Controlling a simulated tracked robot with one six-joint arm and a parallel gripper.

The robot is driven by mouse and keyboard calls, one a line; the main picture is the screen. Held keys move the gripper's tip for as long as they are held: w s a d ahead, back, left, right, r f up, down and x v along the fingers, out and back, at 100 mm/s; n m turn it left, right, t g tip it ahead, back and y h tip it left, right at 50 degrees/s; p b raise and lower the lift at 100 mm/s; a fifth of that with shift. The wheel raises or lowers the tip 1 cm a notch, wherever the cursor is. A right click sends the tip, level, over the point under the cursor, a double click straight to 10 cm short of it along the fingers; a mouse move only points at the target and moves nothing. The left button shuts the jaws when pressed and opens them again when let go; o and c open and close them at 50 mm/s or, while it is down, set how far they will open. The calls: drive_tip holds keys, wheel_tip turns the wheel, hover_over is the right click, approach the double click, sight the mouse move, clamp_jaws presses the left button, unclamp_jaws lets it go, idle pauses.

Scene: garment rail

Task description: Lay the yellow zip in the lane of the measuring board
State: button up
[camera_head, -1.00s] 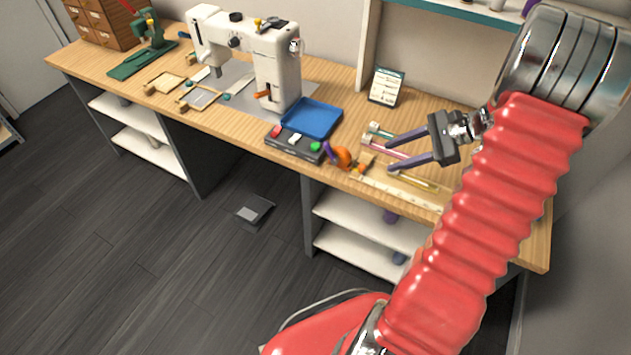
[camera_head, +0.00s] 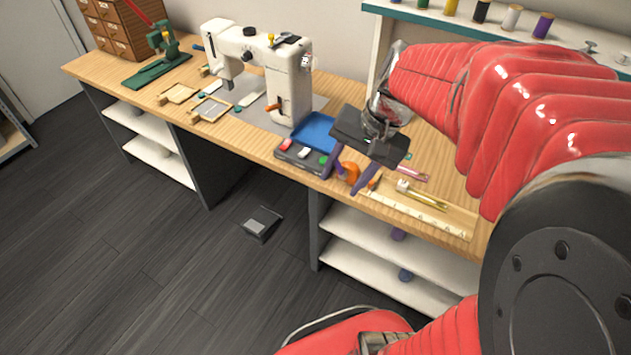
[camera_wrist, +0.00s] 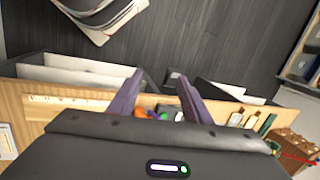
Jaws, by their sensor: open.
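The yellow zip (camera_head: 423,194) lies on the bench top in the head view, just behind the pale strip of the measuring board (camera_head: 420,215) along the front edge. I cannot tell the lane clearly at this size. My gripper (camera_head: 341,185) is open and empty, left of the zip, with its purple fingers angled down toward the front edge by an orange object (camera_head: 349,172). Part of the board (camera_wrist: 55,100) shows there at left; the yellow zip does not.
A pink zip (camera_head: 413,174) lies behind the yellow one, partly hidden by my arm. A blue tray (camera_head: 314,131) and a sewing machine (camera_head: 270,75) stand to the left. A thread shelf (camera_head: 500,37) is above at the back. Open shelves are under the bench.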

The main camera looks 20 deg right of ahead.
drive_tip(key=s+a+r+n+t+h, duration=0.3)
drive_tip(key=s+a+r+n, duration=0.1)
drive_tip(key=s+a+n, duration=0.3)
drive_tip(key=shift+s+a+r+n, duration=0.15)
drive_tip(key=shift+a+r+n, duration=0.15)
drive_tip(key=shift+n, duration=0.6)
